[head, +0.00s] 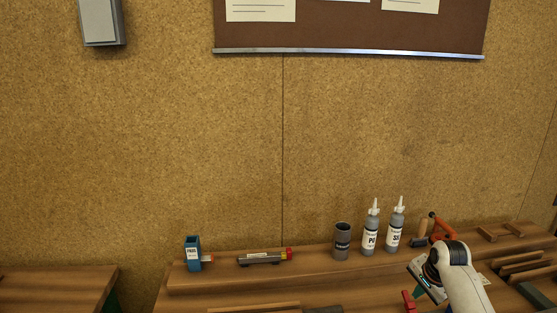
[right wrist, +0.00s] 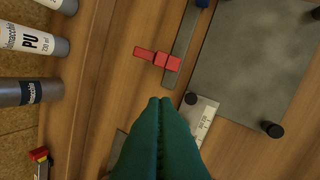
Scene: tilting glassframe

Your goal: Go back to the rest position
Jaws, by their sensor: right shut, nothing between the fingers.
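My right gripper (right wrist: 160,103) shows in the right wrist view as two dark green fingers pressed together, with nothing between them. They hang over the wooden workbench. In the head view the right gripper (head: 427,284) is at the lower right above the bench (head: 220,282), at the end of my white arm. A red clamp piece (head: 408,301) is just left of it, and its red parts also show in the right wrist view (right wrist: 157,57). My left gripper is not in view.
A PU bottle (head: 371,232), an SI bottle (head: 395,230) and a grey cylinder (head: 342,241) stand at the back. An orange-handled tool (head: 440,229) lies behind my wrist. A blue holder (head: 193,252) stands at left. A grey plate (right wrist: 255,60) with black knobs lies right of the fingers.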

